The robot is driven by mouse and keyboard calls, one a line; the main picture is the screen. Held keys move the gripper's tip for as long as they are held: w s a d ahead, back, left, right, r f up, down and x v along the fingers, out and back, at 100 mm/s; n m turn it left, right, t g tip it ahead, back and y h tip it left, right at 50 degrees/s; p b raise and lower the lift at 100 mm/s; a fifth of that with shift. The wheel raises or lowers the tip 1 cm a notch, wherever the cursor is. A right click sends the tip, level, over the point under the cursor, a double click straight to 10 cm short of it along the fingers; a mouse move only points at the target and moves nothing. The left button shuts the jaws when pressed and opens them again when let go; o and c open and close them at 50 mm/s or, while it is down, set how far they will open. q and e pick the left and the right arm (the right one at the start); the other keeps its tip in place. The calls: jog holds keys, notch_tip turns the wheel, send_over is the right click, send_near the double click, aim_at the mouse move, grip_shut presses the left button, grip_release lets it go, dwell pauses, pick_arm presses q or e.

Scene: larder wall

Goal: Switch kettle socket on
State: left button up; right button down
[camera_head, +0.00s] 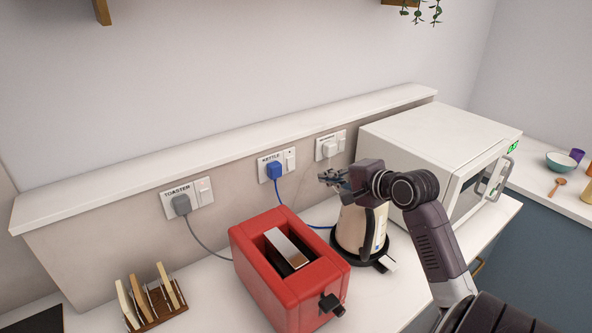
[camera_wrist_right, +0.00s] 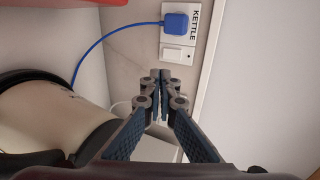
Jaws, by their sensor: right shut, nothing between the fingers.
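The socket labelled KETTLE (camera_head: 264,176) is on the wall between the toaster socket and a third socket. A blue plug (camera_head: 274,171) with a blue cord sits in it. Its white rocker switch (camera_head: 290,160) is beside the plug; whether it is on or off I cannot tell. My right gripper (camera_head: 324,177) is shut and empty, to the right of this socket in the head view. In the right wrist view its closed fingertips (camera_wrist_right: 160,75) appear just below the switch (camera_wrist_right: 173,54), with no clear contact. The left gripper is not in view.
The cream kettle (camera_head: 352,229) stands on its black base below my right gripper. A red toaster (camera_head: 272,292) stands in front of the sockets. A white microwave (camera_head: 420,130) is to the right. The toaster socket (camera_head: 203,190) is left, a toast rack (camera_head: 150,322) front left.

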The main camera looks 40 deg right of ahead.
aim_at(291, 163)
jog(key=p+x, duration=0.1)
jog(key=x, duration=0.3)
jog(key=p+x, duration=0.2)
jog(key=x, duration=0.3)
jog(key=r+p+x, duration=0.1)
jog(key=x, duration=0.3)
jog(key=shift+w+f, duration=0.1)
jog(key=shift+w, duration=0.4)
jog(key=b, duration=0.1)
jog(key=t+b, duration=0.1)
jog(key=shift+w+f+b, duration=0.15)
jog(key=shift+w+b, duration=0.15)
jog(key=shift+w, duration=0.05)
jog(key=shift+r+p, duration=0.9)
jog(key=shift+p, duration=0.15)
